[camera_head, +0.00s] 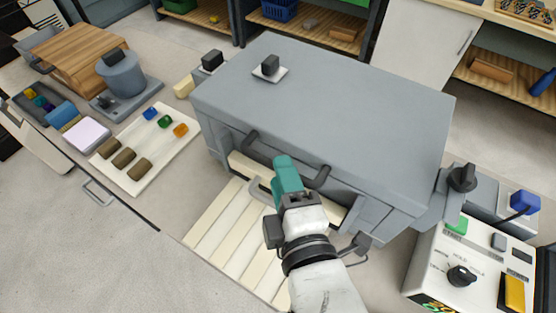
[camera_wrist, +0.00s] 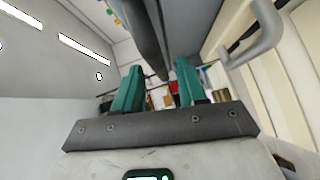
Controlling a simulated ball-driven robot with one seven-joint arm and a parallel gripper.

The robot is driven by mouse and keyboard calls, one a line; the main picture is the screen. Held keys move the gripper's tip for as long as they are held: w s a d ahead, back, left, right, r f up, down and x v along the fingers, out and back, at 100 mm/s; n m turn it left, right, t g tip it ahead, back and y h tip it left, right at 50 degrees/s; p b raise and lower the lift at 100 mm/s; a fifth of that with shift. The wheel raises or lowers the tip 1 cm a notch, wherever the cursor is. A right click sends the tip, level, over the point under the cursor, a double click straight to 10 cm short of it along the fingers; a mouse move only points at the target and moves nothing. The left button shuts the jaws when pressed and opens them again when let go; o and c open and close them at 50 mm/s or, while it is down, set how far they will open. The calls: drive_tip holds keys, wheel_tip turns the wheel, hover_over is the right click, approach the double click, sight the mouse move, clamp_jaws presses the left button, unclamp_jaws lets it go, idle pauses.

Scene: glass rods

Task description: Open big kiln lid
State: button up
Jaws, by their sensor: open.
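The big kiln (camera_head: 340,100) is a large grey box in the middle of the head view, and its lid looks shut. A dark handle (camera_head: 319,178) runs along its front, partly hidden behind my gripper. My gripper (camera_head: 286,168), with teal fingers, is at this handle's middle. In the wrist view my gripper (camera_wrist: 157,85) is open, and a dark bar (camera_wrist: 150,45), which looks like the handle, runs between the two fingers. I cannot tell whether they touch it.
A smaller grey handle (camera_head: 259,191) sits below on a cream panel; it also shows in the wrist view (camera_wrist: 258,35). A slatted cream board (camera_head: 225,225) lies in front. A control box (camera_head: 460,265) stands at right. A white tray (camera_head: 150,150) with coloured pieces lies at left.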

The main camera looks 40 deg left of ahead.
drive_tip(key=shift+x, duration=1.65)
clamp_jaws()
